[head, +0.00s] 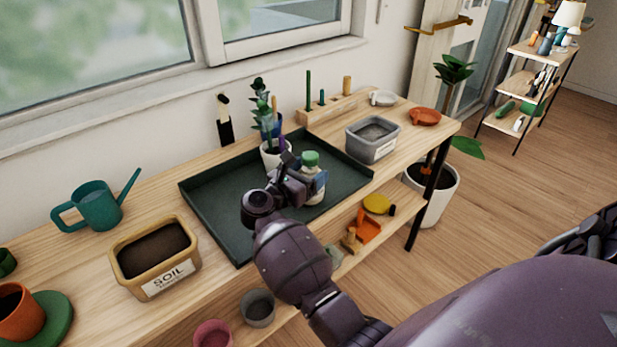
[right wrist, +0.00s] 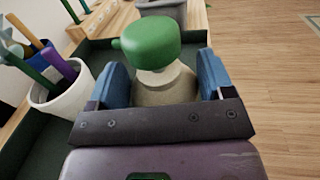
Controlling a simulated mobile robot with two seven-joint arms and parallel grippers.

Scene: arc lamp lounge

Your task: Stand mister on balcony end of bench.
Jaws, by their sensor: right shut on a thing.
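The mister (head: 311,159) has a green top and a pale bottle. It is upright over the right part of the dark green tray (head: 228,238). My right gripper (head: 300,182) is shut on it. In the right wrist view the mister (right wrist: 152,42) sits between the two blue fingers of my right gripper (right wrist: 163,85). Its base is hidden, so I cannot tell if it touches the tray. The wooden bench (head: 432,143) runs along the window wall; its right end is near a glazed door (head: 462,50). My left gripper is not in view.
At the bench's right end are a grey bin (head: 372,148), an orange dish (head: 425,117) and a white dish (head: 383,98). A white pot (head: 277,156) of tools is left of the mister. A soil box (head: 155,258) and a teal watering can (head: 97,207) stand farther left.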

